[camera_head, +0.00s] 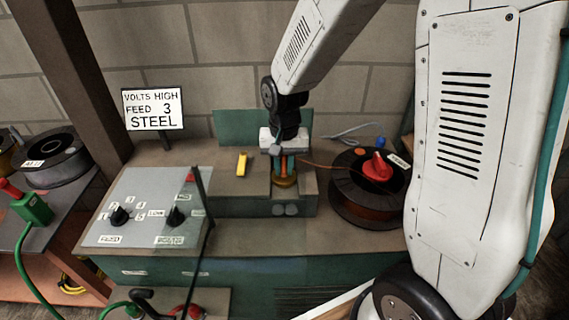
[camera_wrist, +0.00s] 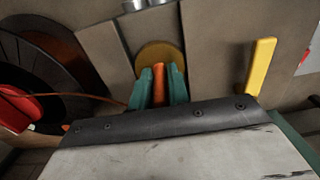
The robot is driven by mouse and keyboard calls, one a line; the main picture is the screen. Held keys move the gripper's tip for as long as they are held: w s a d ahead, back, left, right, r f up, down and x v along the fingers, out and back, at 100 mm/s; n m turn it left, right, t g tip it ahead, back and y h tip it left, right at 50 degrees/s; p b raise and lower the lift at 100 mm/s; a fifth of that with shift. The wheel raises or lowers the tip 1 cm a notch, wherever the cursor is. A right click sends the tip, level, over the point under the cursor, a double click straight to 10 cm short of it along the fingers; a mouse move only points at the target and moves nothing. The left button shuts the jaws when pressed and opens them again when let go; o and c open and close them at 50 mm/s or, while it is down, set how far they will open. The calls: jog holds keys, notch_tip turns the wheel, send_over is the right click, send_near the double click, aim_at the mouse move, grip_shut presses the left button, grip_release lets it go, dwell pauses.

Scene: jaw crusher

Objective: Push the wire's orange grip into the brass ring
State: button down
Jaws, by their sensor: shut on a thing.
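My gripper (camera_head: 284,170) points down over the machine's top block, its teal fingers closed on the wire's orange grip (camera_wrist: 159,84). In the wrist view my gripper (camera_wrist: 162,84) has a finger on each side of the grip. The brass ring (camera_wrist: 160,56) shows as a round brass disc just beyond the fingertips; in the head view the brass ring (camera_head: 285,182) is right under the gripper. The grip's tip is at or very close to the ring; I cannot tell whether it is inside. The copper-coloured wire (camera_head: 318,165) runs from the grip to the spool.
The dark wire spool (camera_head: 345,208) with a red knob (camera_head: 376,167) stands right of the block. A yellow lever (camera_head: 242,163) stands left of the ring. A dial panel (camera_head: 143,214) and a sign reading VOLTS HIGH, FEED 3, STEEL (camera_head: 153,109) are further left.

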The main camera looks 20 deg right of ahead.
jog(key=shift+f, duration=0.1)
jog(key=c, duration=1.3)
grip_release()
jog(key=shift+o, duration=0.2)
jog(key=shift+r, duration=3.9)
jog(key=shift+s+r, duration=0.1)
jog(key=s+d+r+n, duration=0.1)
jog(key=s+r, duration=0.2)
jog(key=s, duration=0.5)
jog(key=s+d+r+n, duration=0.1)
jog(key=s+r+n, duration=0.1)
jog(key=s+r, duration=0.2)
jog(key=s+d+r+n+t, duration=0.1)
jog(key=s+r, duration=0.3)
jog(key=s, duration=0.7)
jog(key=shift+s+d+n, duration=0.2)
jog(key=shift+s+n, duration=0.1)
jog(key=shift+s, duration=0.05)
